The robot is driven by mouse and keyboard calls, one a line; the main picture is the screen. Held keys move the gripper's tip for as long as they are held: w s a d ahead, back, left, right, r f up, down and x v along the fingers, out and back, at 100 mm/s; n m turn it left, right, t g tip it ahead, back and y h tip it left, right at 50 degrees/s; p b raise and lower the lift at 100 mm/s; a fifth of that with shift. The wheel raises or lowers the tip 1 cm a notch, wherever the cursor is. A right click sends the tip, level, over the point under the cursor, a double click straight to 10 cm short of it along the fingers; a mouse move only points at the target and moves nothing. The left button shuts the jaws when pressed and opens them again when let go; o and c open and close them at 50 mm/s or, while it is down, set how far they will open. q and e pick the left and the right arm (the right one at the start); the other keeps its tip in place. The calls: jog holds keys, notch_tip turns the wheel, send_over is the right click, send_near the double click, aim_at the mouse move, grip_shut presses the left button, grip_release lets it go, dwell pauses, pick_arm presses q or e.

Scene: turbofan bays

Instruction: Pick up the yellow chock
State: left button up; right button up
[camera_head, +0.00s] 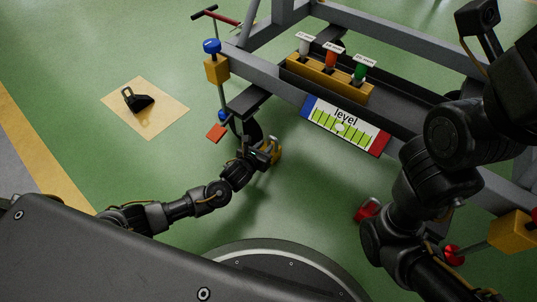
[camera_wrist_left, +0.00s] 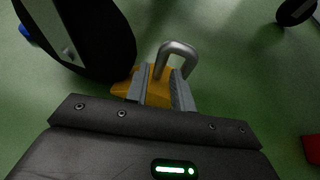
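The yellow chock (camera_head: 275,151) is on the green floor below the grey frame, beside a black wheel. In the left wrist view its yellow body (camera_wrist_left: 160,97) and grey metal loop handle (camera_wrist_left: 178,48) show past my fingers. My left gripper (camera_head: 264,150) is at the chock, with its two grey fingers (camera_wrist_left: 163,90) on either side of part of it. A narrow gap with yellow in it shows between the fingers; whether they press on the chock I cannot tell. My right arm is on the right, its gripper not visible.
A red object (camera_head: 367,209) is on the right.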

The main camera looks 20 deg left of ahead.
pick_arm(q)
jog(key=shift+w+d+f+b, duration=0.15)
jog(key=shift+w+f+b, duration=0.15)
jog(key=shift+w+f, duration=0.3)
jog(key=shift+w+r, duration=0.25)
jog(key=shift+w, duration=0.05)
grip_shut()
dwell(0.7)
